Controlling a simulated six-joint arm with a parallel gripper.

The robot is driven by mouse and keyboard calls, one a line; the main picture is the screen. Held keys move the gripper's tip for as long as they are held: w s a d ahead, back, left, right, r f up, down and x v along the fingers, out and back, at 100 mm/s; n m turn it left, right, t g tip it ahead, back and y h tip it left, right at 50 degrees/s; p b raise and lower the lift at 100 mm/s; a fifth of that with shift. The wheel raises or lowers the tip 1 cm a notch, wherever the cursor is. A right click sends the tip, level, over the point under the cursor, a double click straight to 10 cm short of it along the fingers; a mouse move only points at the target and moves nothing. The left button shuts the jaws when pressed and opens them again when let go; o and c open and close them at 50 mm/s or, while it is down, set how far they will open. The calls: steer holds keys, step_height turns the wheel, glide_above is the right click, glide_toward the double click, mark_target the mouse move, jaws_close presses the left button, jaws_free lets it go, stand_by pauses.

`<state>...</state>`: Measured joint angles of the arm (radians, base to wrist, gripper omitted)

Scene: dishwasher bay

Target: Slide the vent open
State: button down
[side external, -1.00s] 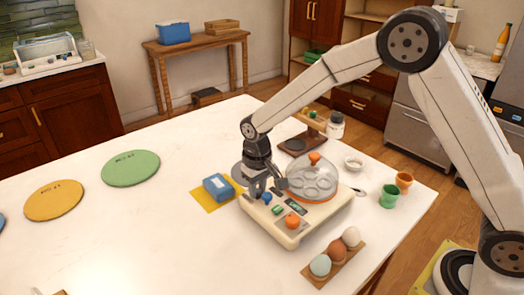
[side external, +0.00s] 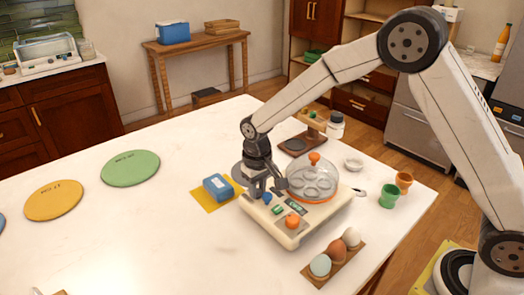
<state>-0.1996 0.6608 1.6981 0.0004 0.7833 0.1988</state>
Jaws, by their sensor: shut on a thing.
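A cream egg cooker (side external: 266,226) sits on the white table with a clear domed lid (side external: 312,174) over a tray with round hollows. The lid has an orange knob on top. A small blue knob (side external: 267,198) is on the cooker's left part, near green buttons and an orange dial (side external: 292,221). My gripper (side external: 261,194) points down at the cooker's left end and is shut on the blue knob, as far as I can tell. The fingers partly cover the spot, so the vent's opening cannot be made out.
A blue box (side external: 218,187) on a yellow mat stands just left of the cooker. An egg holder (side external: 333,264) with three eggs is in front. Green (side external: 389,196) and orange (side external: 404,181) cups stand at right.

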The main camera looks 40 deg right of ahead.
steer(key=shift+w+r, duration=0.1)
steer(key=shift+w, duration=1.4)
steer(key=shift+c, duration=2.4)
jaws_free()
step_height(320, 180, up, 8)
steer(key=shift+s, duration=0.1)
